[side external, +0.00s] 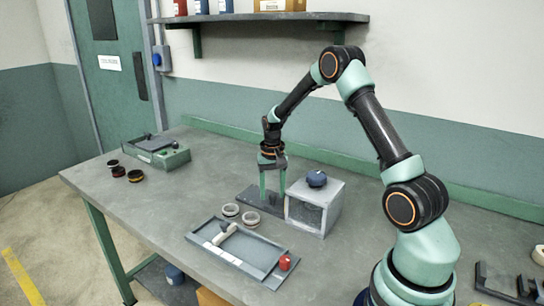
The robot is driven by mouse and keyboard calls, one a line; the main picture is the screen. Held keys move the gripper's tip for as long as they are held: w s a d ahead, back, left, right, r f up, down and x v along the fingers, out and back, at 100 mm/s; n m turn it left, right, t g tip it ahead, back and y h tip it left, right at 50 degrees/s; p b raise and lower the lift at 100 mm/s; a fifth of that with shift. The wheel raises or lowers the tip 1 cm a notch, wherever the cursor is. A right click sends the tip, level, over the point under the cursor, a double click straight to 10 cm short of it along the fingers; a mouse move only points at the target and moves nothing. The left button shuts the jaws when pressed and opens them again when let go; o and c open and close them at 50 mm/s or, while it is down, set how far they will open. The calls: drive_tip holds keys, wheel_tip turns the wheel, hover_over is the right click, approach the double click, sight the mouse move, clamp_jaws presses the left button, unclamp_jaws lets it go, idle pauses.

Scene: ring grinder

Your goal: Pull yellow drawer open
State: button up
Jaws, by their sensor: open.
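I see no clearly visible yellow drawer. A yellow-orange piece (211,297) shows under the table's front edge, cut off by the frame; I cannot tell whether it is the drawer. My gripper (272,197) points down with its two green fingers apart. It is over a dark base plate (248,196), just left of a grey box (318,205) with a blue knob (316,178) on top. A small dark piece seems to stand between or behind the fingertips; contact is unclear.
A grey tray (262,252) holds a pale-handled tool (225,234) and a red-topped piece (286,263). Two pale rings (230,210) lie behind it. A green bin (156,152) and several dark rings (118,171) are at left. The table between them is clear.

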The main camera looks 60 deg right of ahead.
drive_tip(key=shift+c, duration=0.3)
clamp_jaws()
drive_tip(key=shift+r, duration=0.1)
idle(1.0)
